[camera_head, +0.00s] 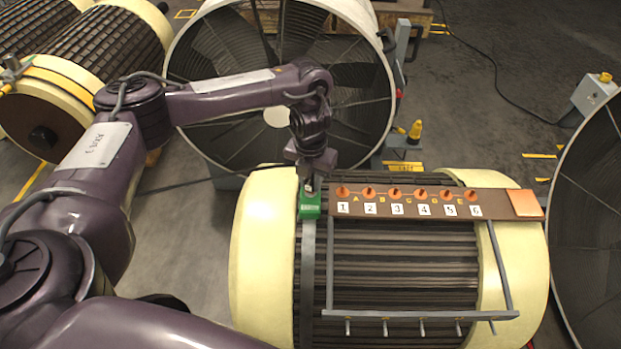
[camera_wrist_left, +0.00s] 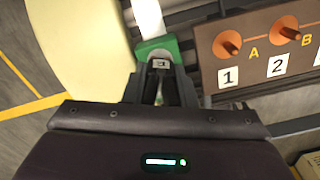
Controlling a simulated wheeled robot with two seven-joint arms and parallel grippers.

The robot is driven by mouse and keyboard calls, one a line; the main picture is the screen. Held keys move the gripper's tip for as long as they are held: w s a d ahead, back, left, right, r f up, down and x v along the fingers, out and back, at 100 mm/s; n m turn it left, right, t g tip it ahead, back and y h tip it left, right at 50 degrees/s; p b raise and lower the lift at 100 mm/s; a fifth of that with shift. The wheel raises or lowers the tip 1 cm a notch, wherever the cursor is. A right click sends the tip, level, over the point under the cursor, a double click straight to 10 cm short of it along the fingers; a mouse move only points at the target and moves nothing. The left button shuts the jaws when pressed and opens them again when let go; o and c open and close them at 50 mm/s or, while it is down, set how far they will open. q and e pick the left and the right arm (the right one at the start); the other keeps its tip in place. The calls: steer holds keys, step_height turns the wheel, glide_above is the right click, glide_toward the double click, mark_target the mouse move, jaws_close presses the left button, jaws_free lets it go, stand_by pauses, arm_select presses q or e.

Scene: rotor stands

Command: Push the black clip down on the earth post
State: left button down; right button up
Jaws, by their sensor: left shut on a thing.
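My left gripper (camera_head: 310,184) points down over a green block (camera_head: 310,207) at the left end of the brown numbered board. Pale lettering on the block is too small to read surely; it appears to be the earth point. In the left wrist view the fingers of my left gripper (camera_wrist_left: 161,82) are shut on a small dark piece, taken as the black clip (camera_wrist_left: 161,65), right at the green block (camera_wrist_left: 155,47). The earth post is hidden by the clip and fingers, so I cannot tell how far down the clip sits. My right gripper is out of view.
The brown board (camera_head: 408,204) carries a row of orange posts with number cards, close right of my left gripper. A grey rail frame (camera_head: 420,315) with pegs lies in front. The cream-ended rotor (camera_head: 262,270) is underneath. A large fan housing (camera_head: 225,165) stands behind.

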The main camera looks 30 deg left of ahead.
arm_select(q)
steer(key=shift+f, duration=0.3)
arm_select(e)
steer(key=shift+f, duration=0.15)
arm_select(q)
steer(key=c, duration=1.1)
jaws_free()
steer(key=shift+r, duration=0.55)
step_height(320, 180, up, 6)
steer(key=shift+f+p, duration=0.1)
steer(key=shift+p, duration=1.05)
steer(key=shift+r, duration=0.5)
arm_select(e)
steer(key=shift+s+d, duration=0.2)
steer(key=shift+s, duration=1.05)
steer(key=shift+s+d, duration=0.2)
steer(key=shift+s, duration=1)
